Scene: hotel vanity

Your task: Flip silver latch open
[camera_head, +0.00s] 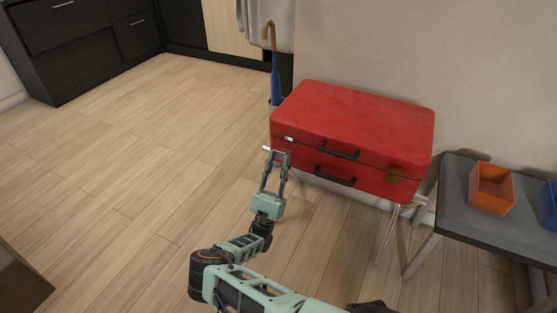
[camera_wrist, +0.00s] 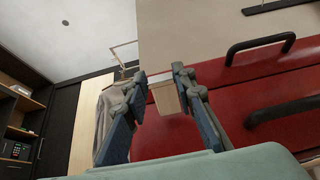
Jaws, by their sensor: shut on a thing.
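The red suitcase (camera_head: 352,115) lies closed on a stand against the wall. My gripper (camera_head: 279,153) is at the left front of the suitcase, just below the silver latch. In the wrist view, the fingertips (camera_wrist: 160,76) are a little apart, with a pale plate, likely the silver latch (camera_wrist: 166,98), between them. The exact contact is hard to see.
Two black handles (camera_head: 340,154) stick out from the suitcase front, right of my gripper. A grey bench (camera_head: 455,192) with an orange box (camera_head: 491,188) stands at right. An umbrella (camera_head: 275,75) stands behind the suitcase. The floor at left is clear.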

